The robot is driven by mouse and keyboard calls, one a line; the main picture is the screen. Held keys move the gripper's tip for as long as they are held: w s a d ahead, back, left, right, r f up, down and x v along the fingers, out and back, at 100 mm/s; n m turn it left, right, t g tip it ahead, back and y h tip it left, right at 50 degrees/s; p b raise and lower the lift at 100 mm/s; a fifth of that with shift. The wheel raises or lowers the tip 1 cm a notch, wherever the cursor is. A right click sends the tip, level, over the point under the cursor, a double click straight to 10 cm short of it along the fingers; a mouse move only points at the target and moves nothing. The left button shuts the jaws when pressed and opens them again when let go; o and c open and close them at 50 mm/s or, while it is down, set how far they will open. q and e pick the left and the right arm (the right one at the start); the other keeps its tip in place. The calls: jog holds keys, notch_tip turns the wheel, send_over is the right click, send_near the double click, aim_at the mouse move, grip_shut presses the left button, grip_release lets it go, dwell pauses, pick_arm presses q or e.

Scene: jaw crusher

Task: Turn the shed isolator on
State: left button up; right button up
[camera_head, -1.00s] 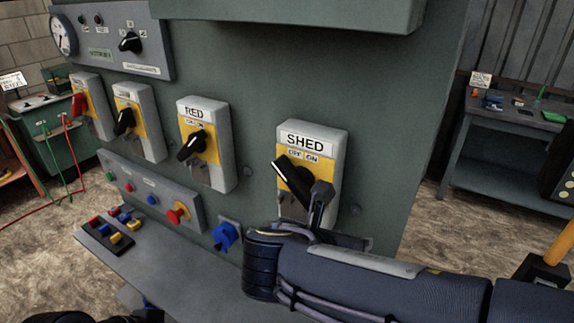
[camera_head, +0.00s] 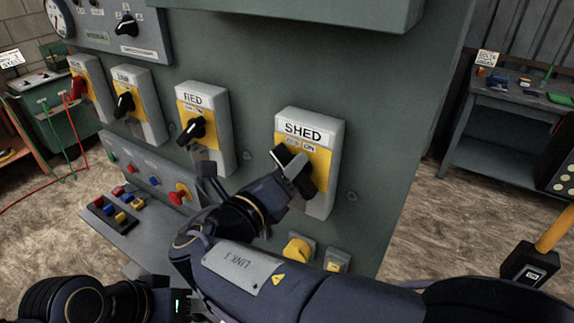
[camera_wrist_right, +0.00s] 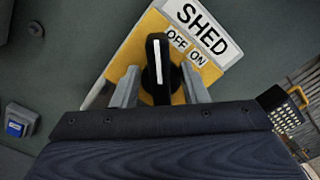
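The shed isolator (camera_head: 323,160) is a pale box with a yellow plate, a SHED label and OFF and ON marks, at the right of the cabinet front. Its black handle (camera_wrist_right: 158,70) carries a white line and leans to the OFF side in the right wrist view. My right gripper (camera_head: 293,168) is at the handle, partly covering it in the head view. In the wrist view its two grey fingers (camera_wrist_right: 160,74) stand apart, one on each side of the handle, with narrow gaps showing. My left gripper's fingers are not in view.
The RED isolator (camera_head: 205,125) and two more isolators stand to the left on the cabinet. A grey bench (camera_head: 500,125) stands at the back right.

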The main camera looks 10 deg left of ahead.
grip_shut()
dwell(0.3)
